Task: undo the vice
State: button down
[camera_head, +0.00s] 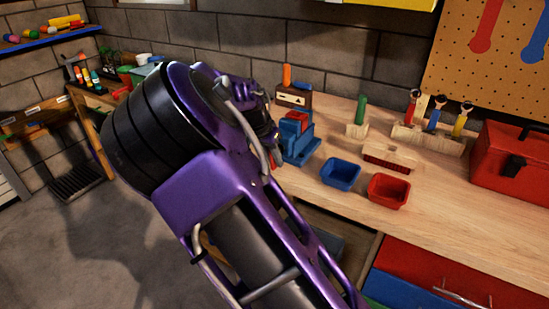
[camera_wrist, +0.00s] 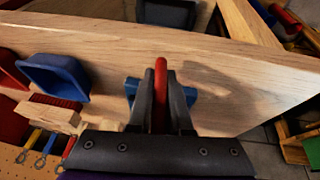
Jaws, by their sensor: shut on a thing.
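The blue vice (camera_head: 297,148) stands on the wooden workbench near its front edge, partly behind my arm in the head view. A red part (camera_head: 299,117) shows at its top. In the wrist view my gripper (camera_wrist: 160,92) is shut on a red bar (camera_wrist: 160,70), which looks like the vice's handle. Its two dark fingers press on either side of the bar. Blue parts of the vice (camera_wrist: 189,96) show beyond the fingers on both sides. Most of the vice, including its jaws, is hidden by my gripper. My gripper is hidden behind my arm in the head view.
On the bench are a blue bin (camera_head: 341,174), a red bin (camera_head: 388,190), a brush (camera_head: 389,156), a green-handled tool (camera_head: 361,112), a tool rack (camera_head: 428,137) and a red toolbox (camera_head: 510,165). Bare bench (camera_wrist: 250,85) lies beside the vice in the wrist view.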

jog(key=shift+w+d+r, duration=0.1)
jog(key=shift+r, duration=0.05)
jog(key=shift+r+p, duration=0.3)
jog(key=shift+p, duration=0.85)
jog(key=shift+d+f+g+h+p, duration=0.15)
jog(key=shift+g+h+p, duration=0.25)
jog(key=shift+h+p, duration=0.45)
jog(key=c, duration=0.8)
grip_release()
jog(key=shift+c, duration=0.2)
jog(key=shift+f, duration=0.1)
